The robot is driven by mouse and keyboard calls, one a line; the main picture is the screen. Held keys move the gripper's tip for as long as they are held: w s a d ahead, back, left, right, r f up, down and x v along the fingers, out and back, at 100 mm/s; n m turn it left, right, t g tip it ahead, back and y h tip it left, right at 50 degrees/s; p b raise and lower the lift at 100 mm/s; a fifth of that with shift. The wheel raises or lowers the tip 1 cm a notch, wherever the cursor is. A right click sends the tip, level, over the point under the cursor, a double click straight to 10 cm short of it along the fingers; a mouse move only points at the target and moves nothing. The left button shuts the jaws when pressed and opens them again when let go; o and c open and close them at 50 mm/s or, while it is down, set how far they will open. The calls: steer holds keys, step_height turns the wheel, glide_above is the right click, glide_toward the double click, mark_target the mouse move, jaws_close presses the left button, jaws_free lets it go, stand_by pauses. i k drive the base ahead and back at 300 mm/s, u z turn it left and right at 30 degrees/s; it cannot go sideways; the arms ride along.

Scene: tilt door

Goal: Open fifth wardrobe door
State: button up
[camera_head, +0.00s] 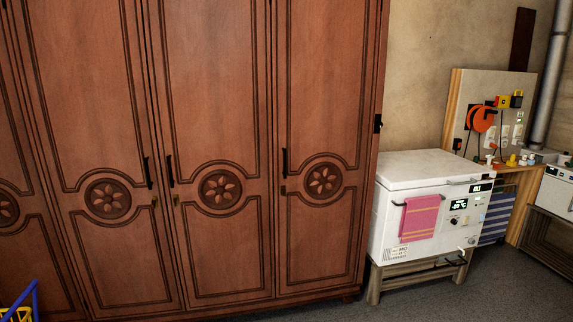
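A tall reddish-brown wooden wardrobe (220,90) fills the left and middle of the head view. Several of its doors show, each with a carved flower medallion, and all that I see look shut. The rightmost visible door (325,110) has a dark vertical handle (284,163) near its left edge, with a small brass keyhole plate just below. The two doors left of it have dark handles side by side, at their meeting edges (160,172). The wardrobe's left end is cut off by the frame, so I cannot count the doors from there. My gripper is not in view.
A white chest freezer (415,225) with a pink towel (420,217) stands on a wooden stand right of the wardrobe. A tool board (490,120) is behind it. Blue and yellow objects (22,308) sit at bottom left. Grey floor (440,300) is clear at lower right.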

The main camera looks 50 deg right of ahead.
mark_target(324, 53)
steer(key=i, duration=0.85)
steer(key=u, duration=0.05)
